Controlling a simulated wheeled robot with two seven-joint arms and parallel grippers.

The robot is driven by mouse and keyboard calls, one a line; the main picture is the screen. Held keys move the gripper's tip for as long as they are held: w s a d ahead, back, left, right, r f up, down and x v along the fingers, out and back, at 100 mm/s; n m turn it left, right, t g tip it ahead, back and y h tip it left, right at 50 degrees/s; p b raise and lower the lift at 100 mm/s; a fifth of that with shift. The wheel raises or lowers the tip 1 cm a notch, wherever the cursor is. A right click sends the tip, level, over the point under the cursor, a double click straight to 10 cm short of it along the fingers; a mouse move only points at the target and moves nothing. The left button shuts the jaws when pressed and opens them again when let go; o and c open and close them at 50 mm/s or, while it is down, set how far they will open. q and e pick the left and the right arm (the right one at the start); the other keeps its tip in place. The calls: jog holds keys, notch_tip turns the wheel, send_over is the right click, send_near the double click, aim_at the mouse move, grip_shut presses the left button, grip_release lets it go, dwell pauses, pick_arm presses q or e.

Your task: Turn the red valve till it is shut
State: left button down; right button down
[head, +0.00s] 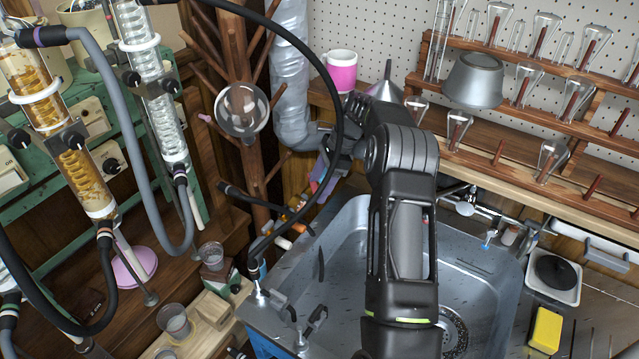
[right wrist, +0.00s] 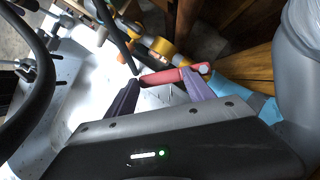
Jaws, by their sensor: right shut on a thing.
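The red valve (right wrist: 165,76) shows in the right wrist view as a short red bar handle with a pale round end. It sits beside a pipe with a brass-coloured fitting. My right gripper (right wrist: 160,80) has its purple fingertips at the handle, one towards each end, and is shut on it. In the head view my right arm reaches up over the sink, and its gripper (head: 325,171) is at the sink's back left corner. There the arm and fingers largely hide the valve, so its angle is unclear. My left gripper is in neither view.
A metal sink (head: 340,270) lies under my right arm. A black hose (head: 338,90) arches close to the gripper. A silver duct (head: 290,70) and a wooden peg stand (head: 235,60) rise beside it. Glass condensers (head: 150,75) stand at left, a glassware rack (head: 540,110) at right.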

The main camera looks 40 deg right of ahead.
jog(key=c, duration=0.6)
grip_release()
jog(key=shift+c, duration=0.2)
jog(key=shift+r, duration=0.15)
notch_tip(320, 180, up, 6)
jog(key=shift+r+b, duration=0.2)
jog(key=shift+b, duration=0.2)
notch_tip(320, 180, up, 3)
jog(key=shift+r+p, duration=0.2)
jog(key=shift+p, duration=0.8)
jog(key=shift+c, duration=0.2)
